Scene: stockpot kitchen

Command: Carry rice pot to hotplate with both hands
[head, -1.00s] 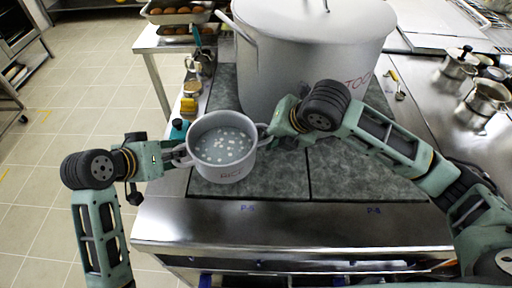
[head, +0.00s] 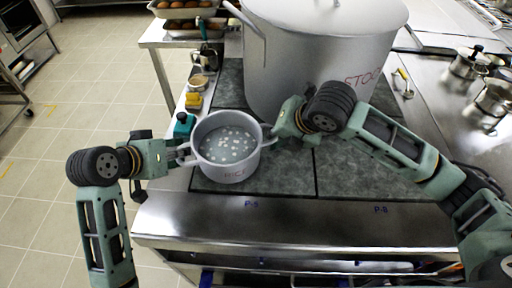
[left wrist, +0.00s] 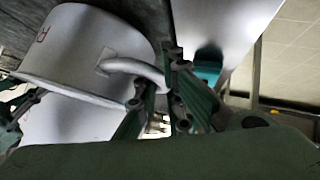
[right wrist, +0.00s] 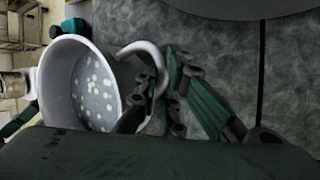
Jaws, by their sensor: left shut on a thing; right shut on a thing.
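The rice pot (head: 229,172) is a small grey pot marked RICE, with white bits in cloudy liquid. It is upright over the front left hotplate area marked P-5; I cannot tell whether it touches the surface. My left gripper (head: 181,155) is shut on its left handle, and the left wrist view shows this handle (left wrist: 135,68) between the fingers. My right gripper (head: 270,133) is shut on its right handle, which shows in the right wrist view (right wrist: 140,50). The grey-green hotplate (head: 285,175) has front panels marked P-5 and P-8.
A large stockpot (head: 300,60) stands on the hotplate right behind the rice pot. A teal item (head: 183,125), a yellow item (head: 194,101) and a small bowl (head: 198,82) line the left counter strip. Small metal pots (head: 493,98) stand at right. The plate's front right is bare.

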